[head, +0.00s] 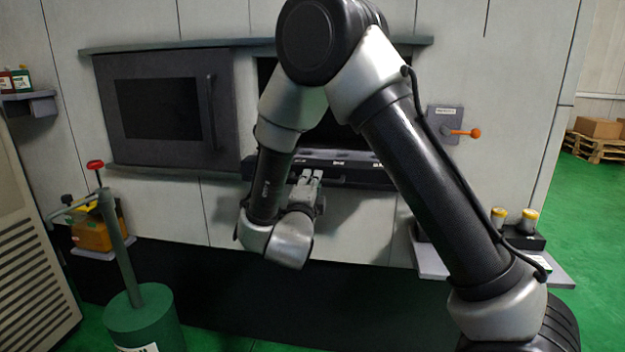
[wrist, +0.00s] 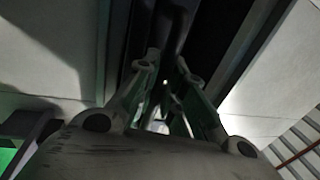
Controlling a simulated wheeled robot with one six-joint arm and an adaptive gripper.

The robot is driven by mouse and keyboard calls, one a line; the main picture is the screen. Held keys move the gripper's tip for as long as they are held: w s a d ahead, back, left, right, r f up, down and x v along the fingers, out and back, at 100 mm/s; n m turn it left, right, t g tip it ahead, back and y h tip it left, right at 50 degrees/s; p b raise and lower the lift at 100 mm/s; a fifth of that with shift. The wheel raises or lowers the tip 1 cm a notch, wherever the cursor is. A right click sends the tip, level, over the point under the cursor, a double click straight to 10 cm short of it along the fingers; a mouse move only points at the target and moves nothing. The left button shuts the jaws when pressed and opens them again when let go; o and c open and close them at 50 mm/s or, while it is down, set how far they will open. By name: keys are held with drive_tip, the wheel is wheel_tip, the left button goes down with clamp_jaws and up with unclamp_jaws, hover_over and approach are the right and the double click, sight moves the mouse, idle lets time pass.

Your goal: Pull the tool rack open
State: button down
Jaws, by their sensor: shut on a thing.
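The tool rack (head: 348,168) is a dark, drawer-like unit with small white labels along its front, in the machine's opening behind my arm. It stands out a little from the machine face. My gripper (head: 311,176) is at the rack's front edge, left of its middle, with its fingers pointing at the rack. In the wrist view my gripper (wrist: 166,75) is shut on a dark bar on the rack's front, which I take for its handle. My arm hides part of the rack and the opening in the head view.
A dark windowed door (head: 160,108) with a vertical handle is left of the opening. An orange-knobbed lever (head: 462,133) is on the right wall. A green post (head: 118,240) stands at front left. A shelf (head: 430,262) with two yellow-white cans juts out at right.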

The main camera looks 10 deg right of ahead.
drive_tip(key=shift+s+f, duration=0.1)
drive_tip(key=c, duration=1.8)
unclamp_jaws()
drive_tip(key=shift+o, duration=0.2)
drive_tip(key=shift+a, duration=0.1)
drive_tip(key=v, duration=1.2)
